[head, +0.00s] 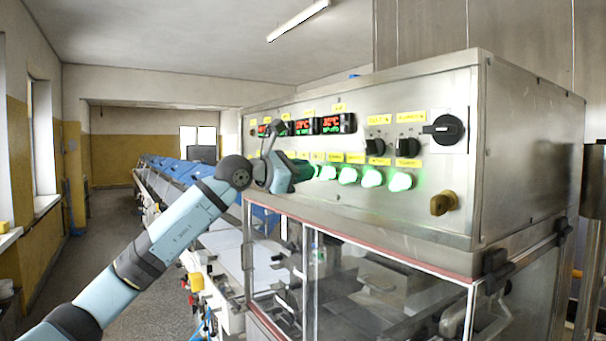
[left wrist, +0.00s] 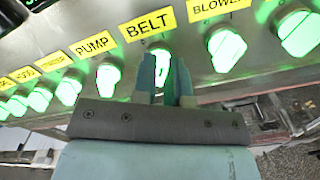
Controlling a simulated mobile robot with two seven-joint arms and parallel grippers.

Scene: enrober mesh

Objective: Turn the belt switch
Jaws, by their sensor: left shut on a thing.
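The belt switch (left wrist: 161,66) is a green-lit knob under the yellow BELT label (left wrist: 147,26) in the left wrist view. My left gripper (left wrist: 165,72) has one finger on each side of this knob and is shut on it. The knob's grip looks roughly upright between the fingers, which partly hide it. In the head view my left gripper (head: 302,172) is at the row of lit knobs on the steel control box (head: 460,210), and the belt switch is hidden there. My right gripper is not in view.
The pump knob (left wrist: 108,78) and blower knob (left wrist: 226,48) flank the belt switch closely. Black rotary switches (head: 408,147), a large black switch (head: 445,129) and a yellowish knob (head: 443,203) are further right. A clear-windowed enclosure (head: 385,290) is below. The aisle floor (head: 105,215) is open at left.

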